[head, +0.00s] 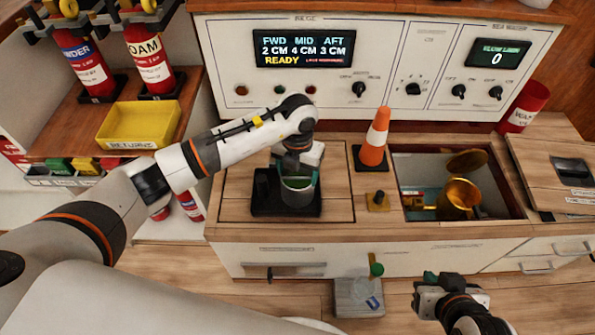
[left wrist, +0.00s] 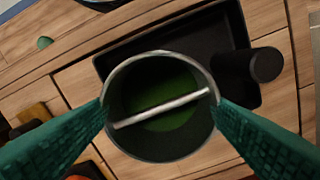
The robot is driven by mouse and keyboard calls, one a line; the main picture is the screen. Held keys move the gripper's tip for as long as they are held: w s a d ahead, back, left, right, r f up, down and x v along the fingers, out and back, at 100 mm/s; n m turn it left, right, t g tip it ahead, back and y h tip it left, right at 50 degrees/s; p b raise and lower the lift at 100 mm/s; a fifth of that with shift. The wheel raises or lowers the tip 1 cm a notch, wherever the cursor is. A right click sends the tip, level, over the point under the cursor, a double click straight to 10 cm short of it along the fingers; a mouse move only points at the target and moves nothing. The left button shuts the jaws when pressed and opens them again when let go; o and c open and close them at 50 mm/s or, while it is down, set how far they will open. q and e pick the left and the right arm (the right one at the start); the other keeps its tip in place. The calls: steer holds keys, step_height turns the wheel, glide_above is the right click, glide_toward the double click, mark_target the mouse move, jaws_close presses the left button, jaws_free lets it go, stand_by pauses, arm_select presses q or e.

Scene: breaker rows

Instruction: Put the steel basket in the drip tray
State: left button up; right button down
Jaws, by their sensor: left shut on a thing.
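The steel basket (head: 298,192), a round grey cup with a bar across its mouth, is in my left gripper (head: 299,183). In the left wrist view the basket (left wrist: 160,140) sits between the two green fingers of the left gripper (left wrist: 162,108), which touch its sides. The black drip tray (head: 262,208) lies on the wooden counter under the basket; its floor and rim also show in the left wrist view (left wrist: 215,40). I cannot tell whether the basket's base touches the tray. My right gripper (head: 430,283) is low at the right, its fingers mostly hidden.
An orange cone (head: 375,140) and a small yellow block with a black knob (head: 378,201) are right of the tray. Further right is an open bay (head: 420,165) with a brass pot (head: 458,198). A yellow bin (head: 140,125) is at left.

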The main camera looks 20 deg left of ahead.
arm_select(q)
steer(key=shift+f, duration=0.1)
steer(key=o, duration=1.4)
steer(key=shift+o, duration=0.2)
